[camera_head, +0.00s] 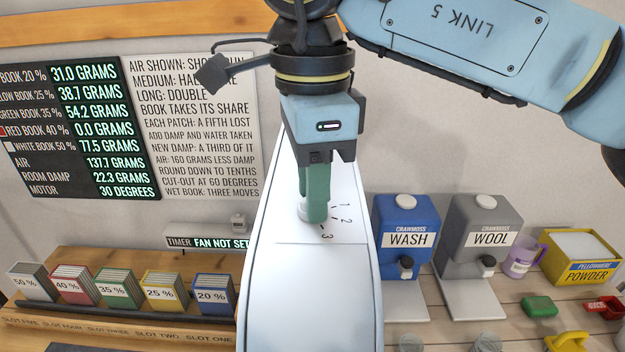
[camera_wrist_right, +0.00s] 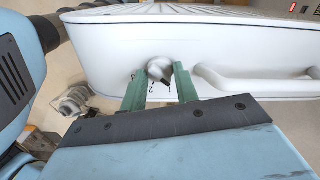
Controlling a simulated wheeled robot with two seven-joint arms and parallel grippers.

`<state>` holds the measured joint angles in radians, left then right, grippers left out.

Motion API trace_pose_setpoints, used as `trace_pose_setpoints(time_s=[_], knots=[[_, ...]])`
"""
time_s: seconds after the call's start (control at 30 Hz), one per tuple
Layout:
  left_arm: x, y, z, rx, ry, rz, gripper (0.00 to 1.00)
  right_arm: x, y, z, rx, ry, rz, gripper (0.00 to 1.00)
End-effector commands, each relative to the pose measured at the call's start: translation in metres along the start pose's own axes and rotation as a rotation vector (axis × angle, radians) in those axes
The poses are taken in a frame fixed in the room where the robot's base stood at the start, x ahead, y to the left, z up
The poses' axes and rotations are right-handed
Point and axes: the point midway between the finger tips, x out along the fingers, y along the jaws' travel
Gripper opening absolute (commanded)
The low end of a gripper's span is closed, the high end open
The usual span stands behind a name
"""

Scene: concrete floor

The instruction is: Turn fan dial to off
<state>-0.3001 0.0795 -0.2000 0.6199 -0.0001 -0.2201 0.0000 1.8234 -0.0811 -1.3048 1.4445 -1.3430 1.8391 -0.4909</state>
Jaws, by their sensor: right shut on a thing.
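The fan (camera_head: 310,300) is a long white housing in the middle of the head view, with the numbers 1, 2 and 3 printed beside its dial. The dial (camera_wrist_right: 158,68) is a small white knob with a dark pointer, seen in the wrist view. The pointer is angled down and right, near the 1. My right gripper (camera_head: 315,212) has green fingers on the dial, one on each side in the wrist view (camera_wrist_right: 160,85). It is shut on the dial. In the head view the fingers hide most of the dial. My left gripper is out of view.
Right of the fan stand a blue wash dispenser (camera_head: 405,230), a grey wool dispenser (camera_head: 480,240), a purple mug (camera_head: 520,258) and a yellow powder box (camera_head: 582,258). Several labelled books (camera_head: 115,288) stand on the left shelf. A timer sign (camera_head: 208,242) reads "FAN NOT SET".

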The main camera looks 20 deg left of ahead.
Motion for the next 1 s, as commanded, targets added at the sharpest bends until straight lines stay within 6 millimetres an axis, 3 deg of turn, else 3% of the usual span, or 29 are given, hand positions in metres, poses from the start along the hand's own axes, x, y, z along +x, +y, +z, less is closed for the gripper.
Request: trace_pose_setpoints(time_s=[0.5, 1.0], knots=[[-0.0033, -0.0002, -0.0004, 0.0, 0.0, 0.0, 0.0, -0.0017, -0.0002, 0.0003, -0.323, -0.003, -0.004, 0.07], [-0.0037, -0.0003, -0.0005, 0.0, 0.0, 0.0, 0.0, -0.0015, 0.0, 0.0003, -0.377, -0.002, -0.004, 0.07]])
